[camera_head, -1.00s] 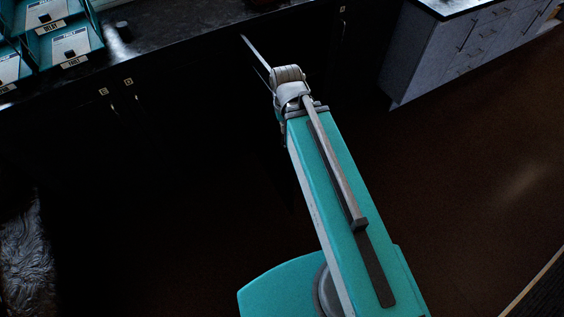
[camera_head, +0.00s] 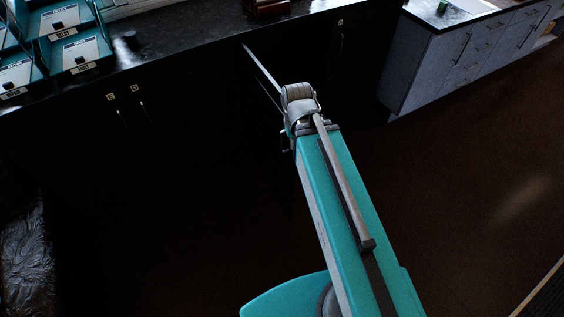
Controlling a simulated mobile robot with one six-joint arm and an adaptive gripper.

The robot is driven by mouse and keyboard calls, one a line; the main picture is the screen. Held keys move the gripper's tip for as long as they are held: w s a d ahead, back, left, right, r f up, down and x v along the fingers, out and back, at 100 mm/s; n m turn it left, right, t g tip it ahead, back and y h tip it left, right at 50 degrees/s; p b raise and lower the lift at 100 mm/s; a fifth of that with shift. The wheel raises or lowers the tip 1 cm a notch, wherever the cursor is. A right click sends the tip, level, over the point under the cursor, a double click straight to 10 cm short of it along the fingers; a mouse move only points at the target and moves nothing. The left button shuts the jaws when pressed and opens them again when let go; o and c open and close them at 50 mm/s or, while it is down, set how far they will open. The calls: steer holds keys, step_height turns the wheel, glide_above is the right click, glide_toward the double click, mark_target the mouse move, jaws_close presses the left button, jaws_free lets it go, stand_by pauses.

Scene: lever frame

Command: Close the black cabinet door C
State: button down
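A black cabinet door (camera_head: 263,68) stands out from the dark cabinet front, its pale top edge running from under the counter toward my wrist. I take it for door C, but no letter shows on it. Its face is mostly lost in shadow. My teal arm reaches up from the bottom, and its grey wrist (camera_head: 300,100) is at the near end of the door's edge. My gripper (camera_head: 286,141) is mostly hidden beside and below the wrist, with only a small dark part showing. I cannot tell whether it touches the door or is open or shut.
Labelled black doors (camera_head: 122,105) with handles are to the left under a dark counter (camera_head: 190,38). Teal trays (camera_head: 80,45) stand on it. A grey drawer unit (camera_head: 450,55) is at the upper right. A crumpled silvery thing (camera_head: 28,255) is at the left. The brown floor (camera_head: 470,190) at right is clear.

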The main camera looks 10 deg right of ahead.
steer(key=w+f+n+h+b, duration=0.1)
steer(key=w+f+h+b, duration=0.4)
steer(key=f+b, duration=0.75)
steer(key=w+f+n+h+b, duration=0.1)
steer(key=w+f+h+b, duration=0.3)
steer(key=f+b, duration=0.8)
steer(key=w+a+f+t+h+b, duration=0.2)
steer(key=a+b, duration=0.4)
steer(key=b, duration=0.6)
steer(key=w+a+f+n+t+h+b, duration=0.1)
steer(key=a+f+h+b, duration=0.4)
steer(key=b, duration=0.8)
steer(key=w+a+t+h, duration=0.1)
steer(key=w, duration=0.1)
steer(key=shift+w+a+f+t+b, duration=0.25)
steer(key=shift+w+a+t+b, duration=0.05)
steer(key=shift+a, duration=0.05)
